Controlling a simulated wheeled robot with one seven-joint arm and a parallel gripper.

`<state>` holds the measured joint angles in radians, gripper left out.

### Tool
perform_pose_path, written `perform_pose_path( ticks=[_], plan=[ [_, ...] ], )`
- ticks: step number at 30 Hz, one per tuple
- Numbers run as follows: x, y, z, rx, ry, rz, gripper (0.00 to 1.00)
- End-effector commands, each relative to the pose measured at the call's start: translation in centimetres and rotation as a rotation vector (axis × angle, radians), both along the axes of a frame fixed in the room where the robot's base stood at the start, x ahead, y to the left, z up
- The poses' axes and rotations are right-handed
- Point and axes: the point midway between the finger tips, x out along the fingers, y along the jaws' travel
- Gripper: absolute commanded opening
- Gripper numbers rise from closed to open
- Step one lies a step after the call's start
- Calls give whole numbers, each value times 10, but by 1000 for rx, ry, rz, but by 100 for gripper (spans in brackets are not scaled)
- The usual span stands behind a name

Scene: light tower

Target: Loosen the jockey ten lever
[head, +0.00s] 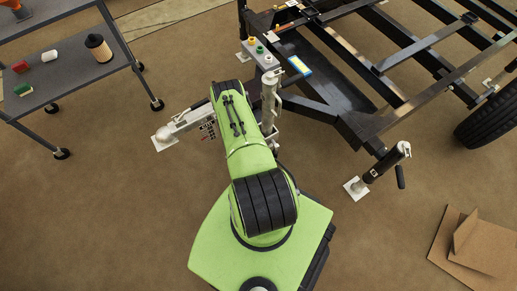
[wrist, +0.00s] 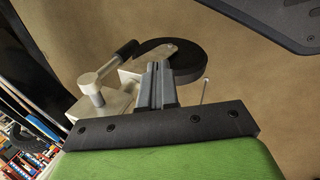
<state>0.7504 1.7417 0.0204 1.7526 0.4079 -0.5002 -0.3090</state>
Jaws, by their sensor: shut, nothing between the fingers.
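In the wrist view, a lever with a pale metal shaft (wrist: 104,70) and a black grip (wrist: 121,52) stands on a pale metal block (wrist: 98,108); it looks like the jockey lever. The lever slants up to the right. My gripper (wrist: 157,68) has its two grey fingers together with nothing between them. The fingertips appear just right of the lever, in front of a black rounded part (wrist: 190,62) with a pale plate; contact cannot be told. In the head view my green arm hides the gripper, and a metal post (head: 268,102) shows beside it.
A black trailer frame (head: 345,122) fills the upper right, with a jack (head: 385,162) and a tyre (head: 490,120). A grey cart (head: 68,72) stands at upper left. Cardboard (head: 475,245) lies at lower right. Brown floor is clear at lower left.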

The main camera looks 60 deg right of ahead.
Motion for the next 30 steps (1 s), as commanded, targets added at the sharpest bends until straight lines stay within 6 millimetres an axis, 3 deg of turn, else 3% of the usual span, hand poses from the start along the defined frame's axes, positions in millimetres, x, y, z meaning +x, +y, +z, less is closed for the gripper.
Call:
perform_pose_path(
  ticks=[1,6,10,15,26,30],
  plan=[
    [-2,-4,-16,0,-1,-4,0],
    [-5,-17,-50,-1,0,-4,0],
    [-11,-41,-47,-4,-1,-5,0],
    [-15,-55,-45,0,1,-1,0],
    [-16,-56,-45,-5,5,2,0],
    [-18,-58,-50,-81,52,8,0]
  ],
)
